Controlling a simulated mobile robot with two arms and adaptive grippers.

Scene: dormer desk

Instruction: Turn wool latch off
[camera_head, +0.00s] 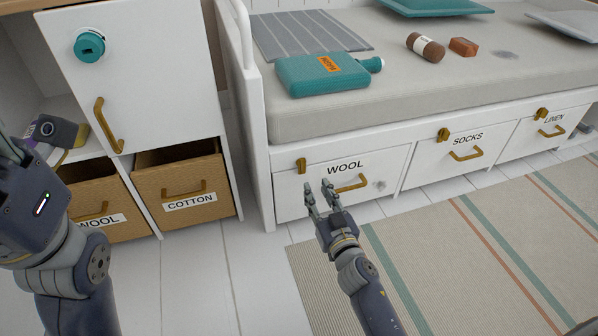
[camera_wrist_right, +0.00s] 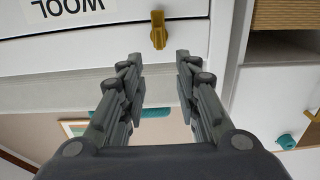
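The brass wool latch (camera_head: 301,165) sits on the bed frame at the upper left corner of the white wool drawer (camera_head: 290,196). In the wrist view, which is upside down, the latch (camera_wrist_right: 158,30) stands upright just beyond and between my right fingertips. My right gripper (camera_head: 319,192) is open and empty in front of the drawer; its fingers (camera_wrist_right: 157,60) are apart and do not touch the latch. The drawer looks closed, with a brass handle (camera_head: 351,183). My left gripper (camera_head: 8,150) is partly cut off at the left edge, and its opening cannot be made out.
The socks latch (camera_head: 443,134) and linen latch (camera_head: 541,114) are farther right on the bed. A teal hot water bottle (camera_head: 322,74) lies on the mattress. A white cabinet (camera_head: 150,70) with wool and cotton baskets (camera_head: 190,180) stands left. A striped rug (camera_head: 460,260) covers the floor.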

